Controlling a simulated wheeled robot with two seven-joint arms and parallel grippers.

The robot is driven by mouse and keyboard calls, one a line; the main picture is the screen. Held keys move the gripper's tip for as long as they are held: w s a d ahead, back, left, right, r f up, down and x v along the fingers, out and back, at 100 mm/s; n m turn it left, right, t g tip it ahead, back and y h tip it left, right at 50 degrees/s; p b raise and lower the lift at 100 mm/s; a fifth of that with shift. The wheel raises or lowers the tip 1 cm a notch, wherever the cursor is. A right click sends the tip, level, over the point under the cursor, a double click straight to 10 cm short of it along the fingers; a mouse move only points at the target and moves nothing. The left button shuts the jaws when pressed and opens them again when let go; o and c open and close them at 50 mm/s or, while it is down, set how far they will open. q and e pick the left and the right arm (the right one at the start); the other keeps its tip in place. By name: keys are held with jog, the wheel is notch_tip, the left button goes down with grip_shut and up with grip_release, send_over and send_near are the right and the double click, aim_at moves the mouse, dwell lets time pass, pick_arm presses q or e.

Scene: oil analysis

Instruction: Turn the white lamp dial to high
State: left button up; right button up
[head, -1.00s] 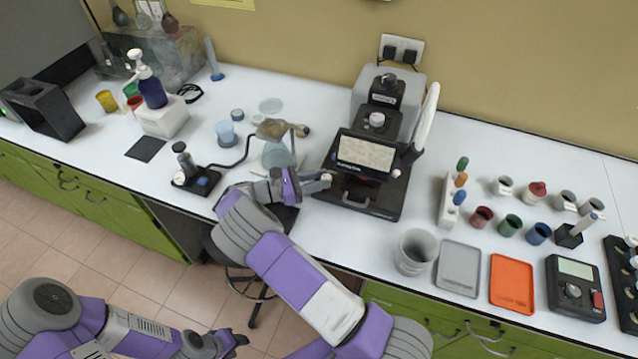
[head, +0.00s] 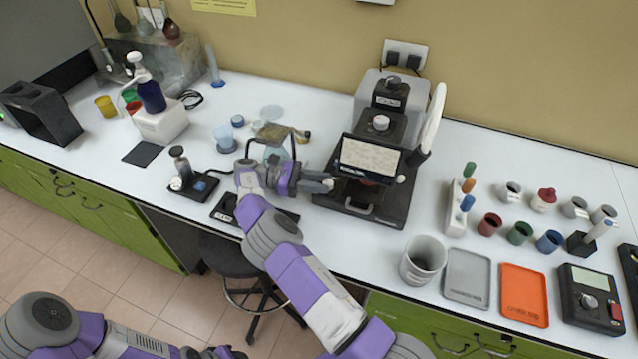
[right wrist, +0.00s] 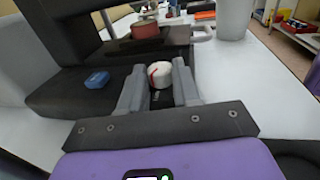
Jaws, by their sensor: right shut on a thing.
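The white lamp dial (right wrist: 159,74) has a red mark and sits low on the side of the black analysis instrument (head: 370,190). In the right wrist view it lies between the two grey fingers of my right gripper (right wrist: 159,88), which is shut on it. In the head view my right gripper (head: 328,184) reaches the left side of the instrument's base, and its fingers mostly hide the dial. My left gripper (head: 228,353) is low at the bottom edge of the head view, away from the bench and partly cut off.
A blue button (right wrist: 97,79) is left of the fingers. A small black device (head: 190,185) and a glass vessel (head: 275,145) stand close to my right wrist. A grey cup (head: 422,260) and an orange tray (head: 524,294) lie to the right. A stool (head: 240,262) is below.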

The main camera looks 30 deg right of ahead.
dwell(0.3)
jog(key=o, duration=1.1)
jog(key=shift+c, duration=0.2)
